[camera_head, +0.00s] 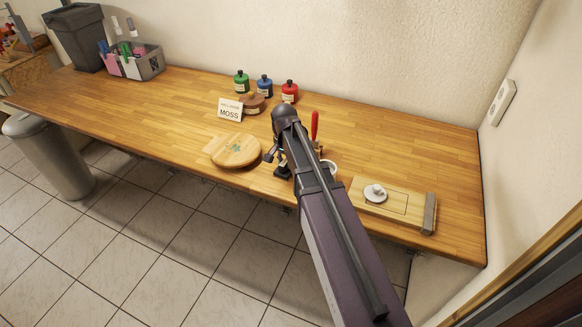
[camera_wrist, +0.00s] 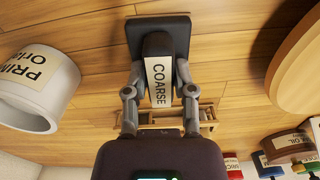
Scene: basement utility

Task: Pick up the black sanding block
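The black sanding block (camera_wrist: 158,28) carries a pale label reading COARSE and lies on the wooden workbench (camera_head: 180,105). In the wrist view it has a wide dark base and a narrower raised grip. My gripper (camera_wrist: 159,72) has its two fingers apart, one on each side of the grip. I see a slight gap at the fingertips, and no firm contact shows. In the head view my arm hides most of the gripper and the block; only dark parts show beside the arm.
A white labelled jar (camera_wrist: 38,88) stands close to one side of the block. A round wooden board (camera_head: 236,150) lies left of my arm. A MOSS card (camera_head: 230,110) and several small bottles stand behind. A wooden board with a metal knob (camera_head: 375,193) lies right.

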